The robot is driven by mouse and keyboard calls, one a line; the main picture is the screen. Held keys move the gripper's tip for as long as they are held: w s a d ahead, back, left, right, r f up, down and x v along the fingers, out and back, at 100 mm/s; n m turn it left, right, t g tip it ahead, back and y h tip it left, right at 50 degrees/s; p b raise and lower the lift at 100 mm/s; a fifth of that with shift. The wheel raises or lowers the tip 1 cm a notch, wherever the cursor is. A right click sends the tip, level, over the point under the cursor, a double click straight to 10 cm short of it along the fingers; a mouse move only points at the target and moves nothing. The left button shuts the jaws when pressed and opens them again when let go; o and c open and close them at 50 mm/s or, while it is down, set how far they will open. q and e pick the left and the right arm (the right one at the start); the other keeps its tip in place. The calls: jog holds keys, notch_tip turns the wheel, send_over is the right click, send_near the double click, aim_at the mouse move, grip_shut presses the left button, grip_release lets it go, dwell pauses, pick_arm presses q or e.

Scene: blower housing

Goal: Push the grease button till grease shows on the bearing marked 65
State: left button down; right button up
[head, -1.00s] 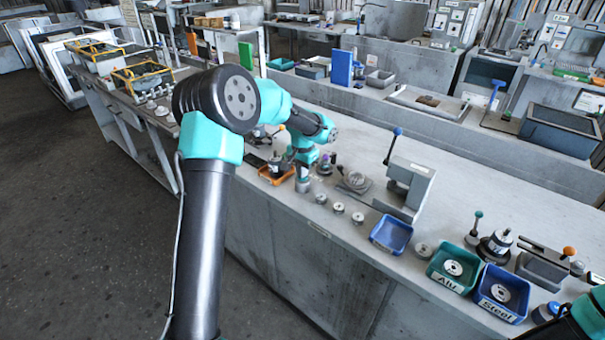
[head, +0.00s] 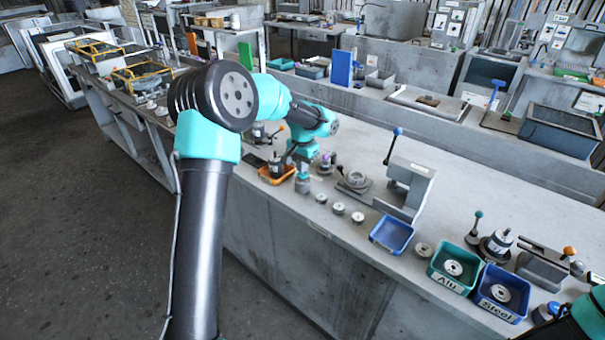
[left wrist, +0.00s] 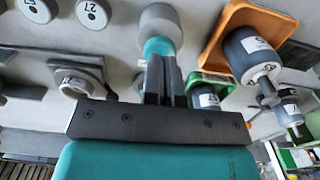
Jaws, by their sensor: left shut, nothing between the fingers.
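My left gripper (head: 303,174) is shut and empty, pointing down over a small grey cylinder (head: 302,187) near the bench's front edge. In the left wrist view the closed fingertips (left wrist: 160,68) are at a teal part (left wrist: 158,46) by the grey round piece (left wrist: 160,24); I cannot tell whether they touch. Several small round bearings (head: 338,208) stand in a row to the right. One is marked 27 (left wrist: 92,13) in the left wrist view. A ring (left wrist: 78,82) sits on a fixture, its mark unclear. I cannot make out a 65 or grease.
An orange tray (left wrist: 225,30) with a dark labelled cylinder (left wrist: 245,50) stands close beside the gripper. A grey lever press (head: 405,188), an empty blue bin (head: 391,235) and the Alu (head: 447,283) and Steel (head: 486,302) bins stand to the right.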

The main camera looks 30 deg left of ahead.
pick_arm(q)
jog(key=shift+r, duration=3)
